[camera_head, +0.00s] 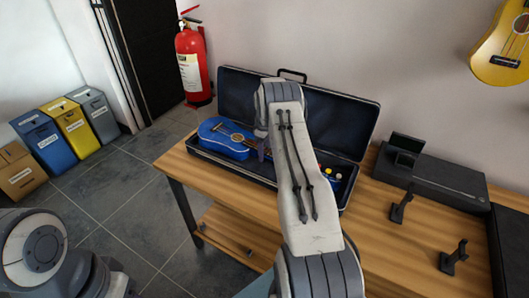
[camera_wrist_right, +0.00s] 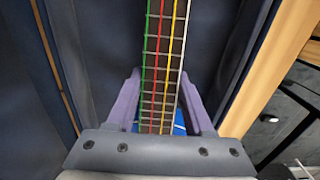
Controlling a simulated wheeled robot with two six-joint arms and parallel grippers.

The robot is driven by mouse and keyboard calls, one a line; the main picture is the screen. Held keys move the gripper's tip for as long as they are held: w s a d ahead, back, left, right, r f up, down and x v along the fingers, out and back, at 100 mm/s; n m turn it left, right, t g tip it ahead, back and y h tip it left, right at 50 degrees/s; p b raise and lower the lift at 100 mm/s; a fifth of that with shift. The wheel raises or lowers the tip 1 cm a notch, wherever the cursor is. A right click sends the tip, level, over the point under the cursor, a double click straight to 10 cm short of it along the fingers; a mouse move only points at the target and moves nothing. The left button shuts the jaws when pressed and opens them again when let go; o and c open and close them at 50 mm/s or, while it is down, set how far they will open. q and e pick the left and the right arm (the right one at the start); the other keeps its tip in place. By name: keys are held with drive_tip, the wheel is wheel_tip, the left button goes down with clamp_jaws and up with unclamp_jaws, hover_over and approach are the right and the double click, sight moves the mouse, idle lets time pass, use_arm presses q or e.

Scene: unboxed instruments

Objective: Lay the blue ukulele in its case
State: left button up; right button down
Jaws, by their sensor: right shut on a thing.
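The blue ukulele (camera_head: 222,138) has its body over the left end of the open black case (camera_head: 237,92). I cannot tell whether the body rests on the case floor. My right gripper (camera_head: 262,148) is over the case, partly hidden by my own arm, which also hides the ukulele's neck. In the right wrist view, its purple fingers (camera_wrist_right: 160,82) are shut around the neck, with green, red and yellow strings running between them. The case's dark lining (camera_wrist_right: 220,35) shows on both sides. My left gripper is not in view.
The case stands on a wooden table (camera_head: 386,240), lid raised at the back. Small coloured items (camera_head: 331,174) show at its right end. A black box (camera_head: 440,178) and two small black stands (camera_head: 402,207) are to the right. A yellow ukulele (camera_head: 497,65) hangs on the wall.

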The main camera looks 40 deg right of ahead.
drive_tip(key=shift+c, duration=1)
unclamp_jaws()
drive_tip(key=shift+a, duration=0.1)
wheel_tip(320, 180, up, 10)
drive_tip(key=shift+f+b, duration=0.2)
drive_tip(key=shift+b, duration=0.65)
drive_tip(key=shift+r, duration=0.4)
